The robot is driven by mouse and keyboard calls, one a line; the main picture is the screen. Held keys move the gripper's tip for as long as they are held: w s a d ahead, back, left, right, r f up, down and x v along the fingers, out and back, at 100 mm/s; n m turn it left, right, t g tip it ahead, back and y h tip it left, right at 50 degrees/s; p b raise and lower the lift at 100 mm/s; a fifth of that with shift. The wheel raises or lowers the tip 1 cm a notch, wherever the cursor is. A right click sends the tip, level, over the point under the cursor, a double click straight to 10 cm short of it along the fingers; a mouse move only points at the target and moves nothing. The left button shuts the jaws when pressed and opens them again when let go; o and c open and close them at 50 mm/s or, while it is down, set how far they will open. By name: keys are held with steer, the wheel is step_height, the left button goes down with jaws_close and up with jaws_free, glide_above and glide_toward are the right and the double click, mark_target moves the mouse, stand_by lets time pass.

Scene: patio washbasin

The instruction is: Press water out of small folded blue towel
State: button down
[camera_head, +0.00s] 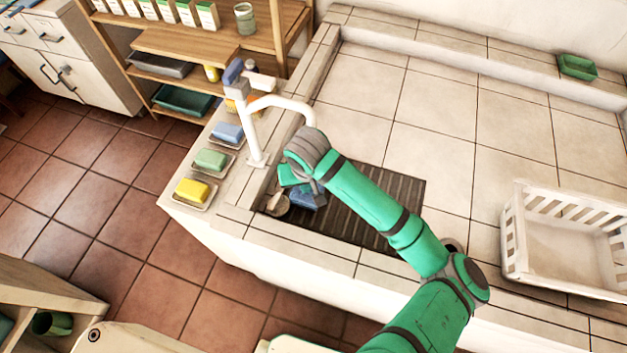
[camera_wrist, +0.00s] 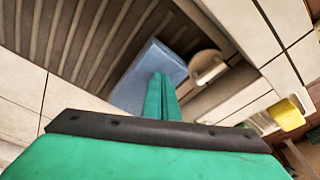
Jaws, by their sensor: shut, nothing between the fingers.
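The small folded blue towel (camera_head: 309,197) lies on the dark ribbed mat (camera_head: 400,190) at the front left of the tiled basin. In the wrist view the towel (camera_wrist: 147,65) shows as a flat blue block with its lower part hidden behind my fingers. My gripper (camera_wrist: 162,92) is shut and empty, its green fingertips together over the towel. In the head view my gripper (camera_head: 291,177) is at the towel's upper left, partly hidden by my wrist. I cannot tell whether the fingertips touch the towel.
A small round pale object (camera_head: 278,205) sits beside the towel. A white tap (camera_head: 283,103) rises close behind my wrist. Yellow (camera_head: 192,191), green (camera_head: 211,160) and blue (camera_head: 228,132) blocks sit on the left ledge. A white basket (camera_head: 513,235) stands right.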

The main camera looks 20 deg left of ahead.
steer(key=shift+f, duration=0.55)
steer(key=shift+f, duration=0.15)
stand_by(2.3)
step_height(320, 180, up, 8)
stand_by(0.9)
stand_by(0.6)
